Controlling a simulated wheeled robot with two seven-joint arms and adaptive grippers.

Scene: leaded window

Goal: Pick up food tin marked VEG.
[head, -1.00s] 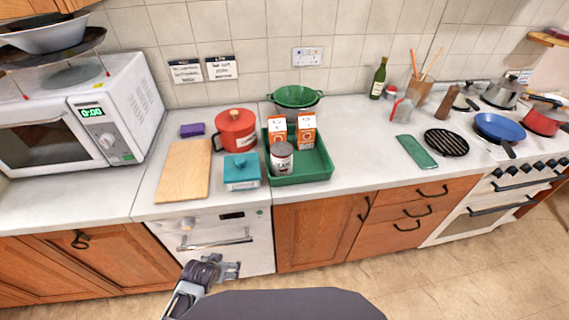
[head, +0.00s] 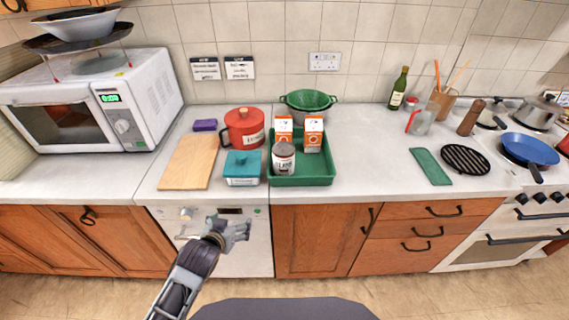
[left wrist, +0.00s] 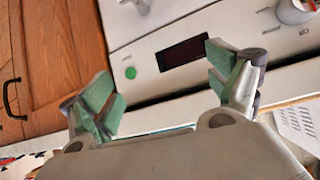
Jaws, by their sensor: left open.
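A food tin (head: 283,158) with a white label and dark lid stands upright at the front left of a green tray (head: 316,181) on the counter. Its lettering is too small to read surely. My left gripper (head: 238,229) is open and empty, below and in front of the counter edge, by the white appliance front, to the left of and below the tin. In the left wrist view the open fingers with green pads (left wrist: 160,85) face the appliance's control panel, with nothing between them. My right gripper is not in view.
Two orange-and-white cartons (head: 314,134) stand behind the tin in the tray. A teal lidded dish (head: 242,168), red pot (head: 244,128) and wooden board (head: 187,163) lie to its left. A green colander (head: 308,100) is behind.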

